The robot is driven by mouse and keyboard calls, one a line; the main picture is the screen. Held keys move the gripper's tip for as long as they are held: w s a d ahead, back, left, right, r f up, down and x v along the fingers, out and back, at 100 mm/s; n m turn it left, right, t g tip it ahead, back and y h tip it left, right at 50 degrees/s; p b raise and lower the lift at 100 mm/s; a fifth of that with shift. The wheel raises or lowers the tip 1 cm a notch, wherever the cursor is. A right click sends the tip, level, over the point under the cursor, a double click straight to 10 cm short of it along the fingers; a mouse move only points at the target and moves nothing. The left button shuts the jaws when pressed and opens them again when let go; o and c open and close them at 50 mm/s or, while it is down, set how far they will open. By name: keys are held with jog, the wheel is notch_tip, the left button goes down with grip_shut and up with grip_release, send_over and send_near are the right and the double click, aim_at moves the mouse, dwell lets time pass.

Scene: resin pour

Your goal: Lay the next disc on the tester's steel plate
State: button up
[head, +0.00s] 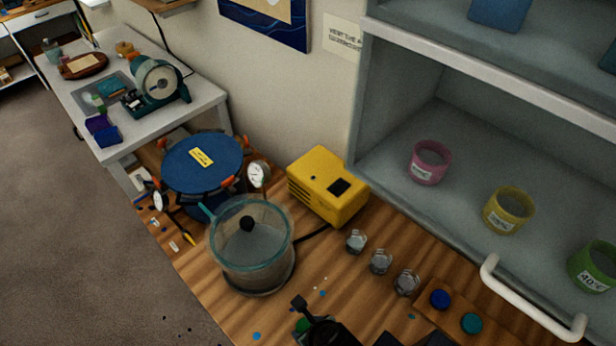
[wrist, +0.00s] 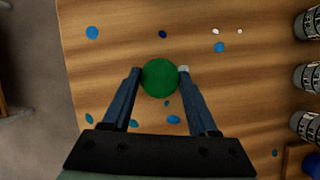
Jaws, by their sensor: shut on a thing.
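A green disc (wrist: 160,79) is held between the two fingertips of my gripper (wrist: 160,72) in the wrist view. In the head view a small part of the green disc (head: 303,325) shows beside my dark gripper at the bottom edge, over the wooden bench. A blue disc (head: 440,299) and a teal disc (head: 472,322) lie on a wooden board at the lower right. A green machine with a round pale face (head: 158,82) stands on the white table at the upper left. I cannot tell whether it is the tester, and I cannot make out a steel plate.
A glass chamber (head: 250,246) stands on the wooden bench (head: 345,290), left of my gripper. Behind it are a blue-lidded pot (head: 202,162) and a yellow box (head: 328,187).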

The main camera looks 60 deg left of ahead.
jog(key=shift+f, duration=0.9)
jog(key=shift+f, duration=0.1)
jog(key=o, duration=1.4)
jog(key=shift+c, duration=0.2)
